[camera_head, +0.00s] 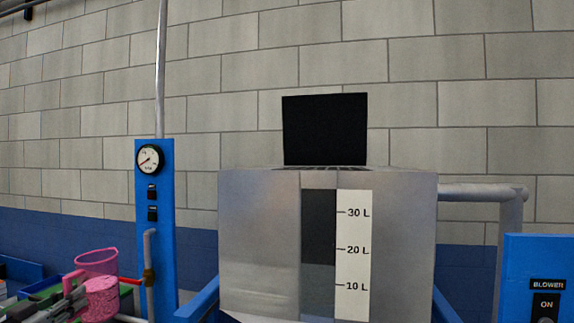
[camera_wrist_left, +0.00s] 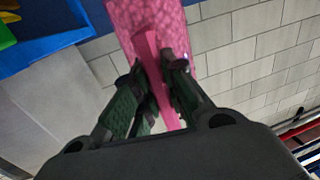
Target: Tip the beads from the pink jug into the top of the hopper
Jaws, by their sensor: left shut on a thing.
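The pink jug (camera_head: 97,262) is at the lower left of the head view, well left of the hopper and below its top. Pink mottled beads (camera_head: 102,300) show in its lower part. My left gripper (camera_head: 67,305) is shut on the jug's pink handle, which shows between the fingers (camera_wrist_left: 160,85) in the left wrist view. The jug's mottled wall (camera_wrist_left: 148,14) is just beyond them. The grey metal hopper (camera_head: 260,235) stands in the middle, with a black panel (camera_head: 325,129) upright above its top. Its inside is hidden. My right gripper is out of view.
A blue post (camera_head: 155,230) with a gauge and a thin pipe (camera_head: 149,275) stand between jug and hopper. A grey pipe (camera_head: 480,191) and a blue blower box (camera_head: 537,275) are on the right. The hopper's scale (camera_head: 354,255) has litre marks. A block wall is behind.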

